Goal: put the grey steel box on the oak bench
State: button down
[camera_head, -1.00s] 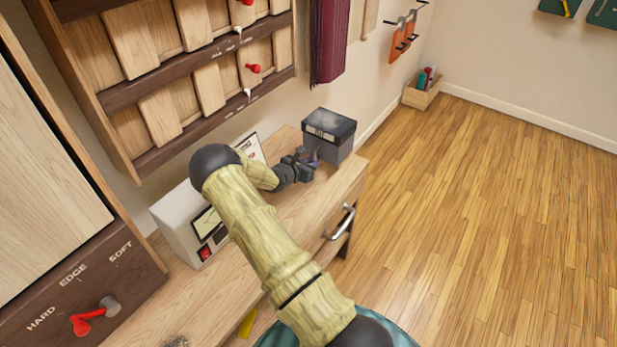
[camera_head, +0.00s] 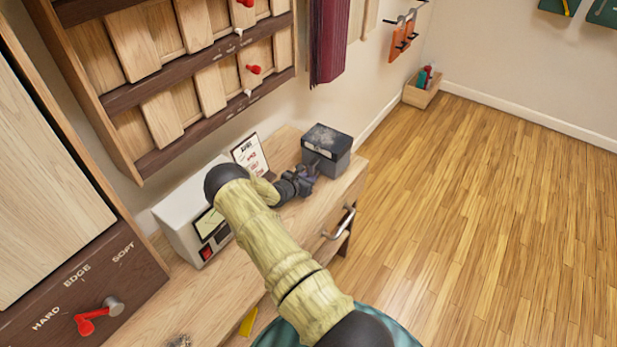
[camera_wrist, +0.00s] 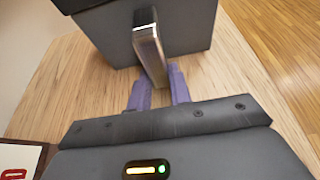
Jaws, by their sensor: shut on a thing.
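The grey steel box (camera_head: 327,150), with a dark lid, is at the far right end of the oak bench (camera_head: 290,222). In the head view it looks low over the bench top or resting on it; I cannot tell which. My gripper (camera_head: 308,176) is at its near side. In the wrist view, my gripper's purple fingers (camera_wrist: 158,88) are shut on the metal handle (camera_wrist: 150,50) on the face of the box (camera_wrist: 190,30). The wood of the bench (camera_wrist: 85,85) shows below and around the box. The underside of the box is hidden.
A white device (camera_head: 190,222) with a red switch and a printed card (camera_head: 250,155) stand on the bench left of my arm. A wall rack (camera_head: 180,85) hangs above. A drawer handle (camera_head: 340,222) juts from the bench front. Open floor (camera_head: 480,220) lies right.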

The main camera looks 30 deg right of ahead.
jog(key=c, duration=1.3)
grip_release()
jog(key=b+v, duration=0.1)
jog(key=v, duration=1.1)
jog(key=shift+s+b, duration=0.1)
jog(key=shift+b, duration=0.25)
jog(key=shift+a, duration=0.1)
